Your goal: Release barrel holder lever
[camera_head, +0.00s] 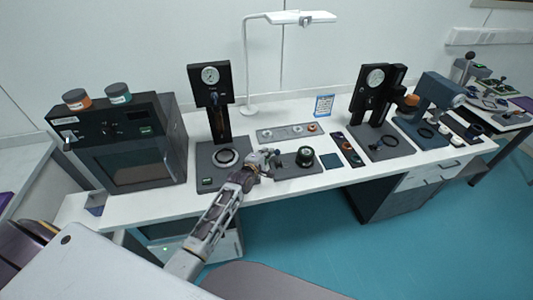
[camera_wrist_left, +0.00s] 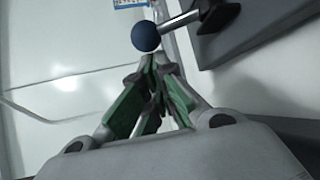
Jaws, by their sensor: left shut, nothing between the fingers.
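The lever shows in the left wrist view as a pale metal rod (camera_wrist_left: 180,22) with a blue ball knob (camera_wrist_left: 146,37) at its end, fixed to a dark mount (camera_wrist_left: 217,14). The black round holder (camera_head: 305,157) stands on a dark base plate (camera_head: 297,170) at the bench's front edge in the head view. My left gripper (camera_head: 269,158) is just left of it; in the wrist view its green-padded fingers (camera_wrist_left: 150,64) are shut and empty, tips just below the knob. I cannot tell whether they touch it. The lever is hard to make out in the head view.
A gauge press (camera_head: 219,103) stands behind and left of my left gripper, with a black oven-like box (camera_head: 127,146) further left. A strip of knobs (camera_head: 291,132) lies behind the holder. A second gauge press (camera_head: 372,100) is to the right.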

